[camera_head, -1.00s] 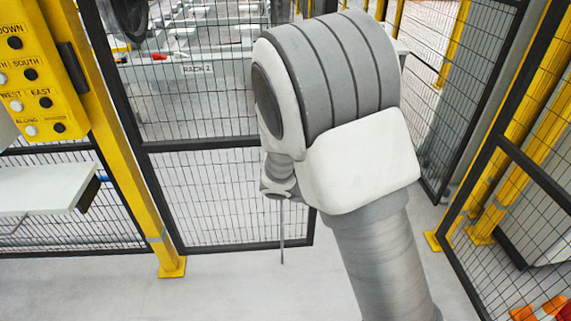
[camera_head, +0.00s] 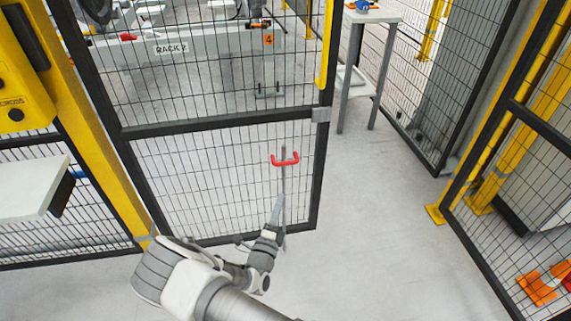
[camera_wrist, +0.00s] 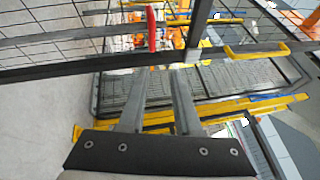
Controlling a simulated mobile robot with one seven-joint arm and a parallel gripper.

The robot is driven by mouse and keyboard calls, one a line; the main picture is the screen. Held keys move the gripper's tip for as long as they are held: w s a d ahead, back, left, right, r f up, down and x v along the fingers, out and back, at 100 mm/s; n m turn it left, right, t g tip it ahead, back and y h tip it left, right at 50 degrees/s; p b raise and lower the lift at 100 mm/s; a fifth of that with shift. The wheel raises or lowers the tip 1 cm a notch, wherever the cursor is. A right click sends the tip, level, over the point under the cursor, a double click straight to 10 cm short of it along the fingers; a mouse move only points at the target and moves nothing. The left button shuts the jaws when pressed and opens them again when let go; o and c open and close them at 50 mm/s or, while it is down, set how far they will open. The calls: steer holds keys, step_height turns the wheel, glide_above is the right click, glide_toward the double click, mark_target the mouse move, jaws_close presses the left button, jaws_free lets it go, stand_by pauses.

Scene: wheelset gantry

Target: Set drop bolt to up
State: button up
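The drop bolt has a red U-shaped handle (camera_head: 285,161) on a thin vertical grey rod (camera_head: 284,190) at the lower free edge of the mesh gate (camera_head: 222,125). The rod reaches down near the floor. My gripper (camera_head: 277,203) is just below the red handle, close to the rod; whether it touches cannot be told. In the wrist view my gripper (camera_wrist: 163,72) has its two fingers apart with nothing visible between them. The red handle (camera_wrist: 151,28) shows there beyond the fingertips, slightly left of centre.
A yellow post (camera_head: 105,150) and button box (camera_head: 20,75) stand at the left, with a pale shelf (camera_head: 30,190) below. Floor (camera_head: 385,200) between the panels is clear.

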mark_target(286, 163)
steer(key=shift+n+y, duration=0.7)
steer(key=shift+n, duration=0.1)
steer(key=w+b, duration=0.1)
steer(key=w, duration=0.4)
steer(key=w+b, duration=0.1)
steer(key=w, duration=0.5)
steer(key=w+d+r+b, duration=0.1)
steer(key=w+b, duration=0.1)
steer(key=w, duration=0.4)
jaws_close()
